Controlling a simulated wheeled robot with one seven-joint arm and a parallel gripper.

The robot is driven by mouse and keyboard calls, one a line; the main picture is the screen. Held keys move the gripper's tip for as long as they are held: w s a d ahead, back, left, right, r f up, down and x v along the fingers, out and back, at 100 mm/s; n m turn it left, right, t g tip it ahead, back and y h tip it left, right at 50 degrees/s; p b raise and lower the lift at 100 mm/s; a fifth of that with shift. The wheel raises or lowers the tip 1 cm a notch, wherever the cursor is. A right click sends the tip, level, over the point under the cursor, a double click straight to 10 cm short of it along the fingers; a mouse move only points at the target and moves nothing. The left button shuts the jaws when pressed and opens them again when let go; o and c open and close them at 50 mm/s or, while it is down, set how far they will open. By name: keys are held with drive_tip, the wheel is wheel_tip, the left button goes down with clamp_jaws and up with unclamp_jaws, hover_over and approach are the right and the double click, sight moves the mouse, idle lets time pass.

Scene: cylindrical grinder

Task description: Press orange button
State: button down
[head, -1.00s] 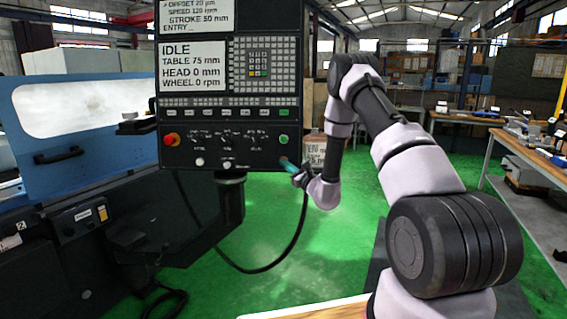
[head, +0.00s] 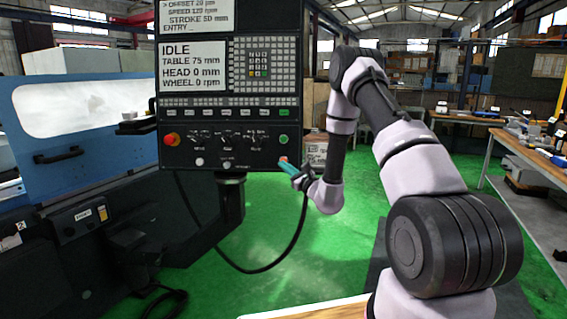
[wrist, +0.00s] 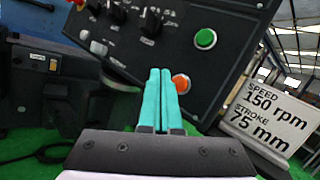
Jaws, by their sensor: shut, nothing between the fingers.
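The orange button (wrist: 181,84) is a round button low on the right side of the black control panel, below a green button (wrist: 205,39). In the head view the orange button (head: 283,159) shows just above the fingertips. My gripper (wrist: 160,72) has teal fingers held together, with nothing between them. In the wrist view the fingertips lie just left of the orange button and overlap its left edge in the picture. In the head view my gripper (head: 284,164) is at the panel's lower right corner. I cannot tell whether the fingertips touch the button.
The control panel (head: 215,150) also carries a red button on a yellow base (head: 171,139), several knobs and a screen reading IDLE. A cable hangs below it. The blue machine (head: 80,110) stands at left. A sign (wrist: 268,115) stands at right behind the panel.

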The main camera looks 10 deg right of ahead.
drive_tip(key=shift+s+a+r, duration=0.1)
drive_tip(key=shift+s+a, duration=0.05)
drive_tip(key=shift+s, duration=0.35)
drive_tip(key=shift+s+a+r, duration=0.1)
drive_tip(key=shift+s, duration=0.35)
